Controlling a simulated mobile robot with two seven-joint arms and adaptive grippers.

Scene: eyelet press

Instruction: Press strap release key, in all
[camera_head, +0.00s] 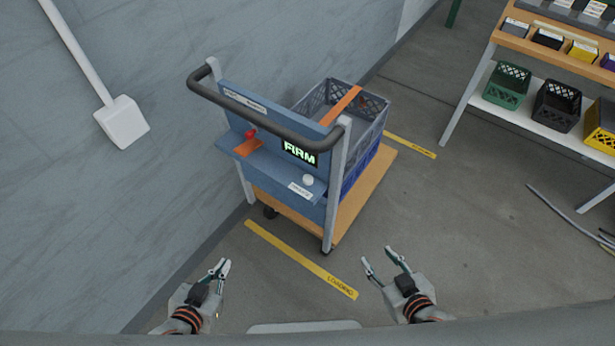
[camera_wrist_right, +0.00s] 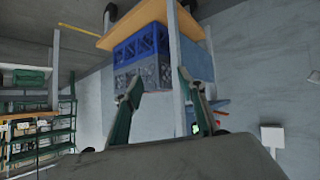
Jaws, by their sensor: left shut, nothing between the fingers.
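A blue panel on the cart (camera_head: 268,171) carries a round white key (camera_head: 308,180) with a small white label (camera_head: 300,191) below it, too small to read surely. A lit display (camera_head: 299,152) above reads FIRM in green. A red knob (camera_head: 251,134) sits to the left above an orange patch. An orange strap (camera_head: 341,104) crosses the grey crate (camera_head: 374,110) on the cart. My left gripper (camera_head: 224,267) is shut and empty, in front of the cart. My right gripper (camera_head: 379,262) is open and empty, in front and to the right. Both are apart from the key.
A dark push handle (camera_head: 265,128) arches over the panel. Yellow floor strips (camera_head: 300,259) lie before and beside the cart. A rack (camera_head: 545,45) with colored bins stands at the right. A grey wall is at the left.

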